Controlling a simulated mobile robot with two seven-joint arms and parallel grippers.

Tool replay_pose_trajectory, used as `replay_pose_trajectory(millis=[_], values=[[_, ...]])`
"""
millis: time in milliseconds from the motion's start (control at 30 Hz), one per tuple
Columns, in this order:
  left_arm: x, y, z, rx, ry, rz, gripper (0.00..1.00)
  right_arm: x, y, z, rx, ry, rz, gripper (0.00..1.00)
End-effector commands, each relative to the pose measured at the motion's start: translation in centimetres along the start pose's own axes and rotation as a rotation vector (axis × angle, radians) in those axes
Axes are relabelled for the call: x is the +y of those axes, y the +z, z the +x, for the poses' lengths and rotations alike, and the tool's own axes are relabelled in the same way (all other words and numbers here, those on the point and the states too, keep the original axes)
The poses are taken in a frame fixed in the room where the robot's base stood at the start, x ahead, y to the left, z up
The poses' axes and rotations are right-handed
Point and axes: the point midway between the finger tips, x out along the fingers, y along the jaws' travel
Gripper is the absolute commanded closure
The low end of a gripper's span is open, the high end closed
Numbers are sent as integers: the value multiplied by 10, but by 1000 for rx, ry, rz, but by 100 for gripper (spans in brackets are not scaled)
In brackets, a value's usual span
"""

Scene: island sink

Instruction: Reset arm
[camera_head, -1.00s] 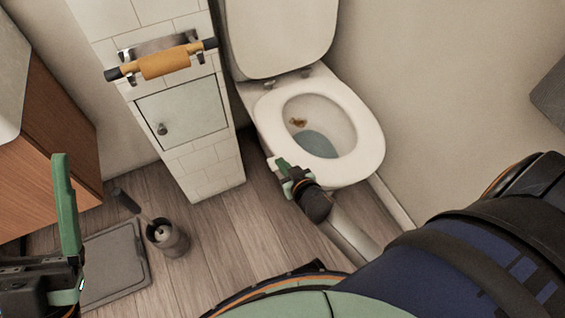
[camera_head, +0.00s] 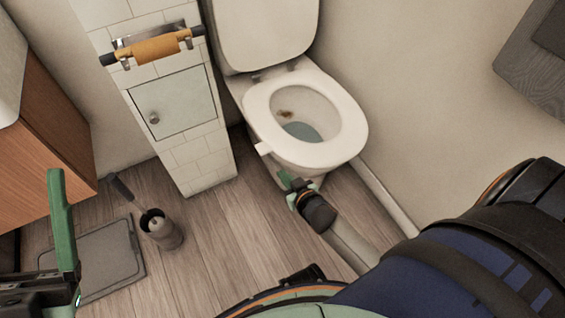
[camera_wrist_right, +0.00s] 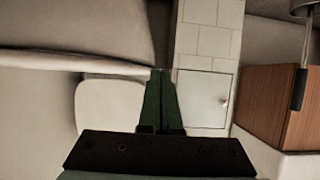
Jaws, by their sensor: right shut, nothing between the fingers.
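My right gripper (camera_head: 286,179) is shut and empty in the head view. Its green fingers point up and left, just below the front of the toilet bowl in the picture. In the right wrist view its two green fingers (camera_wrist_right: 161,98) lie together with nothing between them. My left gripper (camera_head: 62,225) is cut off at the left edge of the head view. One upright green finger shows clearly; its opening cannot be judged.
The toilet (camera_head: 304,121) stands against the back wall, lid up. A tiled pillar (camera_head: 205,165) with a cabinet door (camera_head: 174,102) and orange roll (camera_head: 156,50) is left of it. A brush holder (camera_head: 163,230), grey mat (camera_head: 110,262) and wooden cabinet (camera_head: 50,130) are further left.

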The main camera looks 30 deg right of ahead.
Motion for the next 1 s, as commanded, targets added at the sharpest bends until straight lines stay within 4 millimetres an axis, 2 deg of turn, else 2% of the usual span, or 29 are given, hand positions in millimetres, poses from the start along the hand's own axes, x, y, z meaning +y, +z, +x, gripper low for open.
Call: replay_pose_trajectory(millis=[333, 467, 567, 667, 700, 800, 900, 1000], values=[[1, 1, -1, -3, 3, 0, 24, 1, 2, 0, 1, -1, 0, 100], [1, 2, -1, -4, 4, 2, 24, -4, -18, -4, 53, -25, -19, 100], [0, 1, -1, -3, 3, 2, 24, -16, -61, -17, 173, -78, -66, 100], [0, 1, 0, -2, 2, 2, 24, -38, -122, -46, 350, -153, -130, 100], [0, 1, 0, -2, 2, 2, 24, -47, -148, -62, 428, -182, -157, 100], [0, 1, 0, -1, 2, 2, 24, -70, -206, -108, 621, -250, -212, 100], [0, 1, 0, -1, 2, 2, 24, -89, -253, -159, 801, -303, -252, 100], [0, 1, 0, -1, 1, 2, 24, -102, -288, -206, 952, -340, -274, 100]])
